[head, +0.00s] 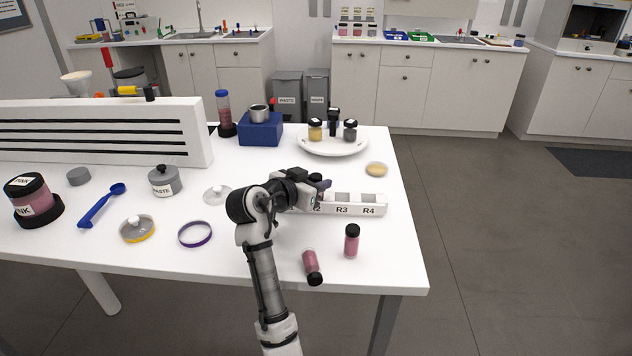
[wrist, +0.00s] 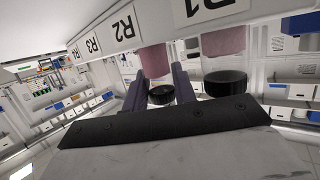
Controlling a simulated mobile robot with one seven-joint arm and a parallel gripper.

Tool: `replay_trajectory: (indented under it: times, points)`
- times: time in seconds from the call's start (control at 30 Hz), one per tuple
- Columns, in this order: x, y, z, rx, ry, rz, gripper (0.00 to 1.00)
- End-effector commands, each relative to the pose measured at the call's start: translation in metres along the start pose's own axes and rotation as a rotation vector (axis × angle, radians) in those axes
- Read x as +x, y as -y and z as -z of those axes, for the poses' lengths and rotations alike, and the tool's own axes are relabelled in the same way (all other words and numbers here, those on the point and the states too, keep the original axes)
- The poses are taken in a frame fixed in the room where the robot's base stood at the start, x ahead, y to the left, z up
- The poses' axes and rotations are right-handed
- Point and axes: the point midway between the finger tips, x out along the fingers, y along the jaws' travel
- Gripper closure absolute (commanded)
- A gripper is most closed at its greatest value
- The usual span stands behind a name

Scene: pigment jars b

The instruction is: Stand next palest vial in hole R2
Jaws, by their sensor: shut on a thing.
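The white rack (head: 376,209) stands near the table's right edge, with labels R3 and R4 readable and R2 partly covered by my gripper. My gripper (head: 319,187) is over the R2 end, shut on a pink vial with a black cap. In the wrist view the held vial (wrist: 153,60) is between the fingers (wrist: 162,84), its lower end at the rack by label R2; how deep it sits is hidden. Another pink vial (wrist: 223,42) stands at R1. R3 and R4 look empty.
A white plate (head: 334,146) with several small jars is behind the rack. A yellowish disc (head: 376,169) lies to its right. A clear lid (head: 217,194), a purple ring (head: 195,233) and the waste jar (head: 165,182) are to the left.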

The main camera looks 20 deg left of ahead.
Motion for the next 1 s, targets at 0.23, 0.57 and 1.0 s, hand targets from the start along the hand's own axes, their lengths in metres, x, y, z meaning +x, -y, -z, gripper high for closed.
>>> replay_trajectory:
  times: [0.23, 0.57, 1.0]
  points:
    - [0.004, 0.000, -0.011, -0.005, 0.004, -0.003, 0.95]
    - [0.005, -0.001, -0.012, -0.010, 0.011, -0.006, 0.95]
    - [-0.002, -0.001, 0.010, -0.005, 0.005, -0.004, 0.95]
